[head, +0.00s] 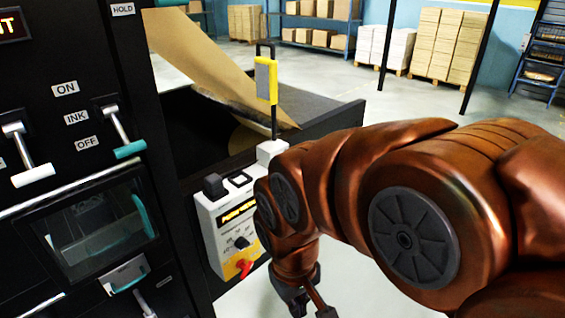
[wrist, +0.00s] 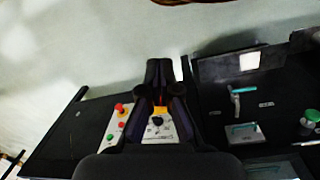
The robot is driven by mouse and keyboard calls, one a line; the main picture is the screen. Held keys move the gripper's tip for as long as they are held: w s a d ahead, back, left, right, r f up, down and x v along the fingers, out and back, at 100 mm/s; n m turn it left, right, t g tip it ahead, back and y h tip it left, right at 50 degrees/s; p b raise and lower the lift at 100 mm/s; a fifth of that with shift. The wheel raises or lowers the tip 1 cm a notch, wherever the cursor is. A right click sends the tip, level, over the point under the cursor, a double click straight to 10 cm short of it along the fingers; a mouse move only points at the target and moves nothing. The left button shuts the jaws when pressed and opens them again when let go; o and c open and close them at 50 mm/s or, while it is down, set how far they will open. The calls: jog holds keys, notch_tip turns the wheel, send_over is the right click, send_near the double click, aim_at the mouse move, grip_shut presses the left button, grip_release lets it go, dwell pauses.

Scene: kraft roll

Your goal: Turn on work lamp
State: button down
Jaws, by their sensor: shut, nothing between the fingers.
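A white control box (head: 214,232) is fixed to the side of the black machine. My gripper (head: 312,302) is low, right of and below the box, partly cut off by the picture's edge. In the wrist view its fingers (wrist: 158,72) are together and empty, overlapping the box (wrist: 116,122) from the camera's side.
Shelves and pallets of boxes (head: 440,45) stand far back. Open floor (head: 330,85) lies between.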

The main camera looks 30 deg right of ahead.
jog(key=w+d+f+n+t+b, duration=0.1)
jog(key=w+d+f+t+b, duration=0.15)
jog(key=w+d+t, duration=0.85)
jog(key=w+d+f+n+t+b, duration=0.1)
jog(key=w+d+f+t+b, duration=0.15)
jog(key=w+d, duration=1.65)
jog(key=t+y, duration=0.1)
jog(key=t, duration=0.1)
jog(key=a+r+t+y+b, duration=0.1)
jog(key=t+y, duration=0.1)
jog(key=n+t+y+b, duration=0.1)
jog(key=t+y, duration=0.1)
jog(key=shift+s+a+r, duration=0.2)
jog(key=shift+r, duration=0.1)
jog(key=shift+w, duration=0.1)
jog(key=p+x, duration=0.4)
jog(key=x, duration=0.9)
jog(key=shift+w+r, duration=0.2)
jog(key=shift+w, duration=0.15)
jog(key=shift+a, duration=0.15)
